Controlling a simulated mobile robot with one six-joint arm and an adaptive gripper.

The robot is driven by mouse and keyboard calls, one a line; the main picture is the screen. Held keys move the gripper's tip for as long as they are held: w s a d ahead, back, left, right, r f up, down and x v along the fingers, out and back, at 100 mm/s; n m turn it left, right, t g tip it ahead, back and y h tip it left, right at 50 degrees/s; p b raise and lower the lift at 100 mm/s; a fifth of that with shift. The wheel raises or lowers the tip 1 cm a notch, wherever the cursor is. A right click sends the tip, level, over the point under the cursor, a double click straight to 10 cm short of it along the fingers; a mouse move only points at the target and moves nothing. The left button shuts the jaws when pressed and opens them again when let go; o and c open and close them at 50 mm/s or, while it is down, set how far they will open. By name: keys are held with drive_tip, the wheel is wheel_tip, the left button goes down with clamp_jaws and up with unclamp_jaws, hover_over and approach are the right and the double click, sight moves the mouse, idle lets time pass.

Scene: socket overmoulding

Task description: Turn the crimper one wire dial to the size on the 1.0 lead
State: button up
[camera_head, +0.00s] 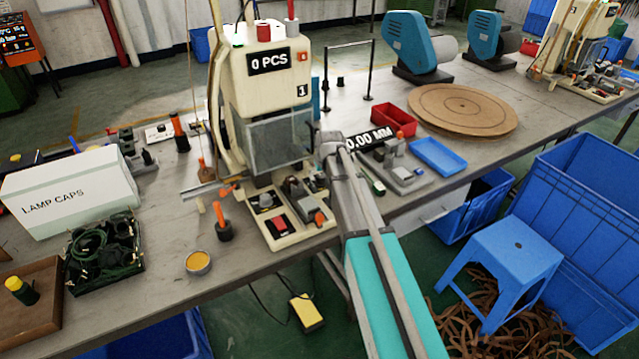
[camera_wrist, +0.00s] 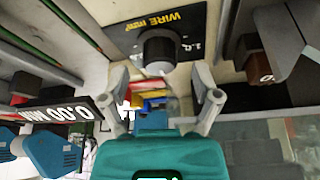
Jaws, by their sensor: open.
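Crimper one (camera_head: 268,85) is the cream machine with a 0 PCS display and a "1" label. In the wrist view, its wire dial (camera_wrist: 158,50) is a dark round knob on a black plate marked WIRE in yellow. A partly visible marking beside the knob seems to read 1.0; the knob's pointer is not clear. My gripper (camera_wrist: 161,88) is open and empty, its fingers spread on either side below the knob in the picture, apparently apart from it. In the head view my gripper (camera_head: 331,141) is at the crimper's right side. I cannot pick out the 1.0 lead.
A 0.00 MM display (camera_head: 369,138) stands close right of my gripper. A red bin (camera_head: 393,122) and blue tray (camera_head: 438,157) lie farther right. Left are a LAMP CAPS box (camera_head: 75,190) and a dark tray of green leads (camera_head: 103,263). A blue stool (camera_head: 505,252) stands in front.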

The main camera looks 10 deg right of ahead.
drive_tip(key=shift+b+x, duration=0.8)
drive_tip(key=shift+x, duration=0.35)
drive_tip(key=c, duration=1)
drive_tip(key=shift+a, duration=0.4)
clamp_jaws()
drive_tip(key=shift+d, duration=0.25)
